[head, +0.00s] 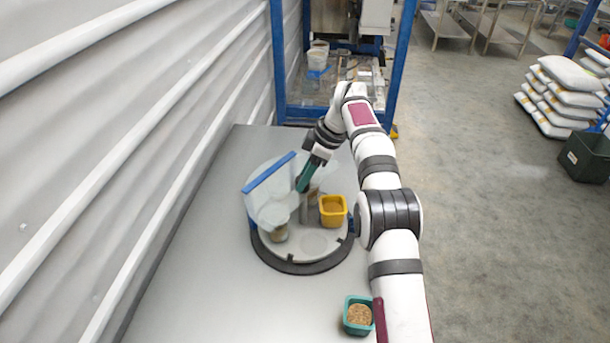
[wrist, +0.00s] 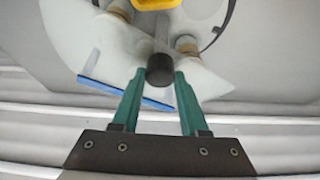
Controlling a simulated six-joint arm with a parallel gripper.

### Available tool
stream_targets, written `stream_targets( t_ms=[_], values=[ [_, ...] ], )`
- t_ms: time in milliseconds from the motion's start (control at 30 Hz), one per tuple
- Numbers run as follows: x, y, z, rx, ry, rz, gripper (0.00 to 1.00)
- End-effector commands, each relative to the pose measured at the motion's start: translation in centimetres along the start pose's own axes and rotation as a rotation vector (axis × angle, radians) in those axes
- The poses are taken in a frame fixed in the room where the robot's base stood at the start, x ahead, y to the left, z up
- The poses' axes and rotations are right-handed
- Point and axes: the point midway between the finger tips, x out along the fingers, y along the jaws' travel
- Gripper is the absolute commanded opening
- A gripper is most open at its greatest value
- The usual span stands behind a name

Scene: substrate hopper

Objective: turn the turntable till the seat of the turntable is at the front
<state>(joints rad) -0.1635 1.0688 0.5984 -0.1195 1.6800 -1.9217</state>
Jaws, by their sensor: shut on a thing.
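The turntable (head: 318,243) is a pale grey disc in a dark ring on the grey bench. A clear, blue-edged panel (head: 268,173) stands on its left and back part. A yellow square pot (head: 332,210) is on its right side, and a jar (head: 279,233) stands at its front left. I cannot clearly tell which spot is the seat. My gripper (head: 302,187) reaches down over the disc. In the wrist view its green fingers (wrist: 158,76) are shut on a dark round knob (wrist: 160,70). The yellow pot also shows at that view's top edge (wrist: 155,4).
A teal pot of brown grains (head: 358,315) stands on the bench (head: 225,290) at the front right. A corrugated wall (head: 120,130) runs along the left. A blue frame (head: 279,60) stands behind the bench. The front left of the bench is clear.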

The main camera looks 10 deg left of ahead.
Motion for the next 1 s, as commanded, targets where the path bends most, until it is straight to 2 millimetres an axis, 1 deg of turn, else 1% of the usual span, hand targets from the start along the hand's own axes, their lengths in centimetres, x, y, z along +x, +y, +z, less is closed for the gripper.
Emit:
stream_targets(
  t_ms=[433, 467, 500, 600, 867, 967, 1000],
  values=[
    [0.0, 0.0, 0.0, -0.004, 0.0, 0.0, 0.0],
    [0.0, 0.0, 0.0, -0.004, 0.0, 0.0, 0.49],
    [0.0, 0.0, 0.0, -0.004, 0.0, 0.0, 0.56],
    [0.0, 0.0, 0.0, -0.004, 0.0, 0.0, 0.74],
    [0.0, 0.0, 0.0, -0.003, 0.0, -0.001, 0.74],
    [-0.7, 0.1, 0.0, -0.003, 0.0, 0.0, 0.74],
    [-1.3, 0.1, 0.0, -0.003, 0.001, 0.002, 0.74]
  ],
)
